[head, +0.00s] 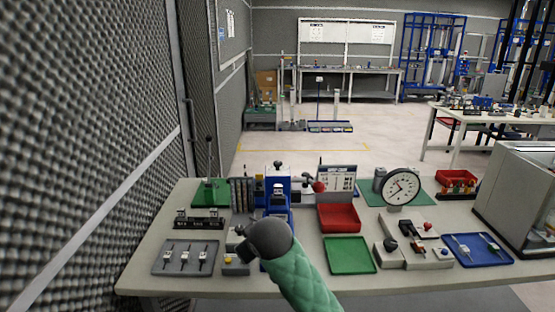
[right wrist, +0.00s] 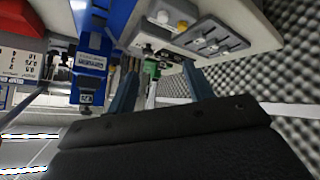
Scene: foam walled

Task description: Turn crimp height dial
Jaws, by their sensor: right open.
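The blue crimp press (head: 278,183) stands near the back middle of the table, with a dark knob on top. In the right wrist view the blue press (right wrist: 100,50) is at the upper left with a white label. I cannot pick out the height dial for certain in either view. My right arm reaches in from the bottom of the head view, and its right gripper (head: 241,246) is low in front of the press, partly hidden by the wrist. In the right wrist view the right gripper (right wrist: 160,75) has its fingers apart with nothing held. My left gripper is not in view.
A grey box with a yellow button (head: 236,264) lies close to my right gripper. Red (head: 340,218) and green (head: 349,256) trays are right of the press. A setup chart (head: 337,178) and round gauge (head: 401,187) stand behind. A foam wall (head: 80,150) borders the left.

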